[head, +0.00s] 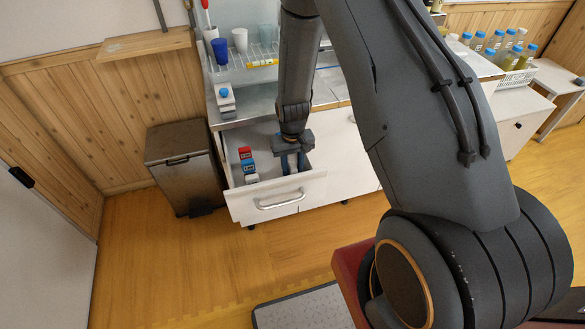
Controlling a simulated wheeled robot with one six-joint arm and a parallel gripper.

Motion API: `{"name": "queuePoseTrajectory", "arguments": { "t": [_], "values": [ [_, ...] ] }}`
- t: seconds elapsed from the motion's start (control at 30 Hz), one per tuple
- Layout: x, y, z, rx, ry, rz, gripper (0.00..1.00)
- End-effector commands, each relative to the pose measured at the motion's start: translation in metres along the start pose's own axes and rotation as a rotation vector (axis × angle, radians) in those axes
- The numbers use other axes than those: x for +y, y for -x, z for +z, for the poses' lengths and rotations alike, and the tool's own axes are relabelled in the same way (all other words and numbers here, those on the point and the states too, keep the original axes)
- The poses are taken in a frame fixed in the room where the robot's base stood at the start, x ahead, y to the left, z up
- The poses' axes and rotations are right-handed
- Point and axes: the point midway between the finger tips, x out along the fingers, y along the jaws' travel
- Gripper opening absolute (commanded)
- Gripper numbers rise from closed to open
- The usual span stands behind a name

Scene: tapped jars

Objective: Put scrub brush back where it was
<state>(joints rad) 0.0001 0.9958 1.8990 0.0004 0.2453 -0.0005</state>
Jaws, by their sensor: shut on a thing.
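My gripper (291,165) points down into the right part of an open white drawer (276,197). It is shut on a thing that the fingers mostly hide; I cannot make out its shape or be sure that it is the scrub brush. A long-handled brush with a red top and white shaft (206,20) stands in a blue cup (220,51) on the rack above the counter.
Small red, blue and white items (247,164) lie in the drawer's left part. A white item with a blue knob (225,95) stands on the counter. A metal bin (182,165) stands left of the drawer. A crate of bottles (517,78) is at right.

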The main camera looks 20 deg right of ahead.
Motion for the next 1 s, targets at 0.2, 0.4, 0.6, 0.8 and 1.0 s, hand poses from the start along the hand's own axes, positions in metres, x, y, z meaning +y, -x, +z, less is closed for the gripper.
{"name": "queuePoseTrajectory", "arguments": {
  "t": [0.2, 0.4, 0.6, 0.8, 1.0],
  "values": [
    [0.000, -0.001, 0.000, -0.001, 0.000, 0.000, 0.49],
    [0.000, 0.000, 0.000, 0.000, 0.000, 0.000, 0.49],
    [0.000, 0.010, -0.001, 0.001, 0.000, 0.000, 0.49],
    [0.000, 0.039, -0.002, 0.003, 0.000, 0.000, 0.49],
    [0.000, 0.071, -0.002, 0.004, 0.000, 0.000, 0.49]
  ]
}}
